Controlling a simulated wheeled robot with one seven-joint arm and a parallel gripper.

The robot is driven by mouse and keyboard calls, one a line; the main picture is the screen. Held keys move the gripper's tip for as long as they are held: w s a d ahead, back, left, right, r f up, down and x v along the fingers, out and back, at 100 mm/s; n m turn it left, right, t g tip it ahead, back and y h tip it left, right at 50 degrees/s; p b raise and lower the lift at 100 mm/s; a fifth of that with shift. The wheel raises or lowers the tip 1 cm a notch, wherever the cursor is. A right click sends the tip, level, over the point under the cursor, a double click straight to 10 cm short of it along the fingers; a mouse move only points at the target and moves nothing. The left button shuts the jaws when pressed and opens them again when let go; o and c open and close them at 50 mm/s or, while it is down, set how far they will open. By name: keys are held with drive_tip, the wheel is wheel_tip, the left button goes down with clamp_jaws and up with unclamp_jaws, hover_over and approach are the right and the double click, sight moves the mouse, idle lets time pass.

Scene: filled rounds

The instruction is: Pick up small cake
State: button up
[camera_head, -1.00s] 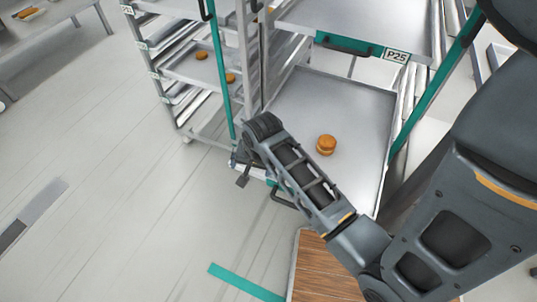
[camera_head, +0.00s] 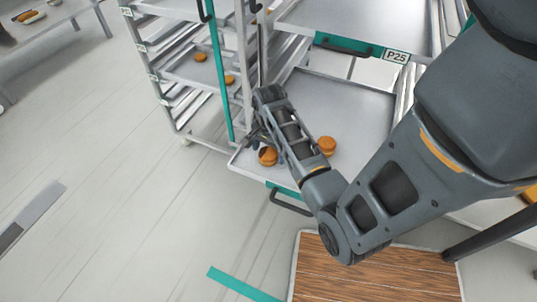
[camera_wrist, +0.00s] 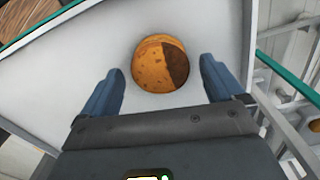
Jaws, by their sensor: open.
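A small round golden-brown cake (camera_head: 267,156) with a dark patch sits on the pulled-out grey tray (camera_head: 362,112), near its front left corner. In the wrist view this cake (camera_wrist: 150,70) lies on the bare tray, ahead of and between my two blue fingers. My gripper (camera_wrist: 162,70) is open, with a finger on either side and a gap between each and the cake. A second small cake (camera_head: 326,145) stands farther right on the same tray. In the head view my forearm partly hides the tray between the two cakes, and my fingers are hard to make out.
A rack (camera_head: 180,75) to the left holds several trays with more small cakes (camera_head: 200,57). An upper tray labelled P25 (camera_head: 397,56) overhangs the back of the pulled-out tray. A wooden-topped surface (camera_head: 375,278) is in front.

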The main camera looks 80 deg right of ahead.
drive_tip(key=shift+f, duration=0.7)
drive_tip(key=shift+c, duration=0.3)
drive_tip(key=c, duration=0.7)
drive_tip(key=shift+r, duration=0.1)
